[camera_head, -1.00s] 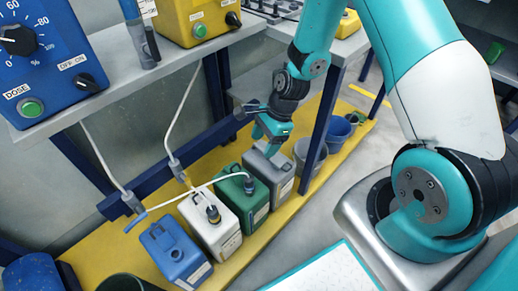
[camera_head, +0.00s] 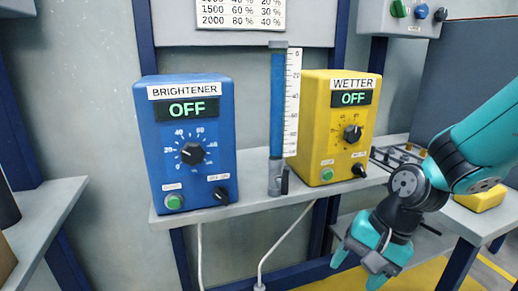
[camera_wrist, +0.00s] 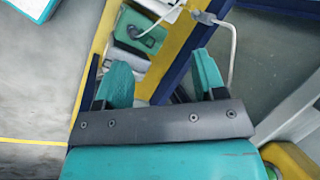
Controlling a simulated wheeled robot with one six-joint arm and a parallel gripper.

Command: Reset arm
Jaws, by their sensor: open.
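My gripper (camera_head: 358,268) hangs at the lower right in the head view, in front of the shelf edge and below the yellow WETTER box. Its two teal fingers are apart, with nothing between them. In the wrist view the same gripper (camera_wrist: 162,85) shows its fingers spread. My arm comes in from the right edge of the head view.
A blue BRIGHTENER box (camera_head: 190,145) and a yellow WETTER box (camera_head: 335,125), both reading OFF, stand on a grey shelf (camera_head: 250,205). A blue tube with a scale (camera_head: 278,110) stands between them. White hoses hang below. A grey control box (camera_head: 400,15) is at upper right.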

